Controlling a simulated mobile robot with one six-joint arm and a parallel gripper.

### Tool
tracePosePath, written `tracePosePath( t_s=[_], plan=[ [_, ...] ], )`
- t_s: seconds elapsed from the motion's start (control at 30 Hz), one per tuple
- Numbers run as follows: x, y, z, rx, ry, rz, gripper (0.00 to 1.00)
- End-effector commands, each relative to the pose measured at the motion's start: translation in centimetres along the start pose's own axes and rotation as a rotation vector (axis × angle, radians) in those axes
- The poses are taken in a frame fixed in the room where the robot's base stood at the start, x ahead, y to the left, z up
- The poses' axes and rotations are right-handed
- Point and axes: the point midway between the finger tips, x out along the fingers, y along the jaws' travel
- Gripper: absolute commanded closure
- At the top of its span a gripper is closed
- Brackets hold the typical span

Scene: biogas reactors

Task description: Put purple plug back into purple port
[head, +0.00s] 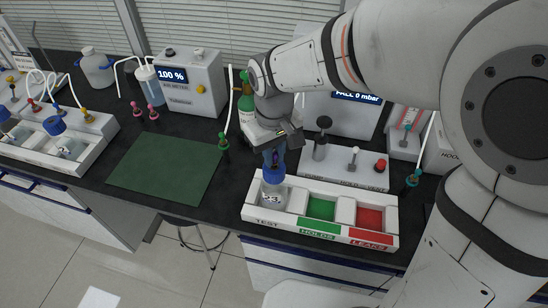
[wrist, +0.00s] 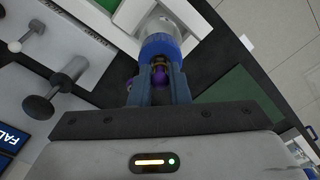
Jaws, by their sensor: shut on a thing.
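My gripper (head: 275,158) points down just above a bottle with a blue cap (head: 273,175). The bottle stands in the TEST compartment of the white tray (head: 318,233). In the wrist view my gripper (wrist: 158,88) is shut on the purple plug (wrist: 160,74), which shows between the two fingers. A brassy fitting lies between the plug and the blue cap (wrist: 159,46). The purple port is not clearly visible; the fingers and plug cover the cap's top. I cannot tell whether the plug is seated or only touching.
Green (head: 321,208) and red (head: 369,217) compartments lie right of the bottle, empty. Behind stands a white unit with a black knob (head: 323,123). A green mat (head: 168,168) lies clear at left. Pink plugs (head: 136,108) and a green plug (head: 223,140) are nearby.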

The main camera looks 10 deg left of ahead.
Motion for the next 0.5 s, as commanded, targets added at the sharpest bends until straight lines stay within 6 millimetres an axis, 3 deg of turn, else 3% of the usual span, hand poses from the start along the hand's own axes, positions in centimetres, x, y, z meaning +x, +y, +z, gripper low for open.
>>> tracePosePath(
  t_s=[0.3,0.5],
  plan=[
    [-6.3,0.0,-0.1,0.000,0.006,0.000,1.00],
    [-8.0,0.4,-0.7,0.001,-0.001,0.000,1.00]
  ],
)
